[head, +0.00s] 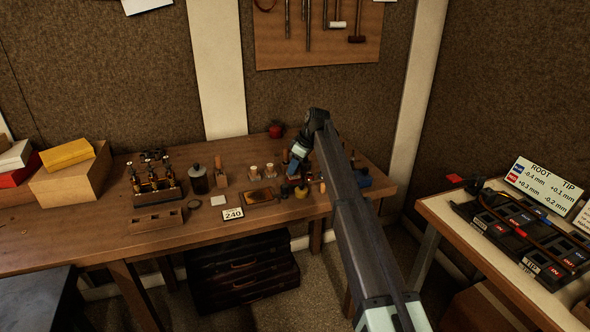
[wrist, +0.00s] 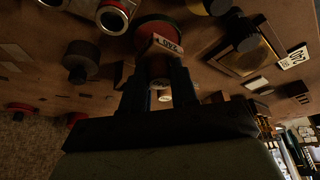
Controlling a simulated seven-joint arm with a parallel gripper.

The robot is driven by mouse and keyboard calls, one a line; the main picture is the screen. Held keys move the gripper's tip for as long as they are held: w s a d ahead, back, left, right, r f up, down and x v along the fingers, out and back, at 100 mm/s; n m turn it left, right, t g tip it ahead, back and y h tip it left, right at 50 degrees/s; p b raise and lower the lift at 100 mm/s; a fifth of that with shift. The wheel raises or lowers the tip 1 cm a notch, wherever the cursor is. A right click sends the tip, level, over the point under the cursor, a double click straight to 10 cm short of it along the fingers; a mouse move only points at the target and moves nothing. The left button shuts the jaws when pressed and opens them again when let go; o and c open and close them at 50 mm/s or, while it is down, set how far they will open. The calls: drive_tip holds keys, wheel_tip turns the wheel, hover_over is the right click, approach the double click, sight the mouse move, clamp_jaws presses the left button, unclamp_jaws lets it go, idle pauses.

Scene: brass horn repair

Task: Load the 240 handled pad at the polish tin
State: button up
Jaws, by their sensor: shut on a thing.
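My gripper (head: 296,170) is over the right part of the workbench; the wrist view shows its two fingers (wrist: 158,82) closed on the handled pad (wrist: 166,45). A small yellowish pot (head: 301,192), possibly the polish tin, stands just below my gripper in the head view. I cannot tell whether the pad touches it. A shallow framed tray (head: 260,197) lies to the left, with a white 240 card (head: 233,214) by it.
Several small handled items (head: 253,171) stand behind the tray. A dark bottle (head: 198,180) and a rack of brass parts (head: 153,178) are farther left. A red round object (head: 276,131) sits at the back. A side table (head: 450,215) holds labelled dark trays at right.

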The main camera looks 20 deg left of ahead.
drive_tip(key=shift+r, duration=2.6)
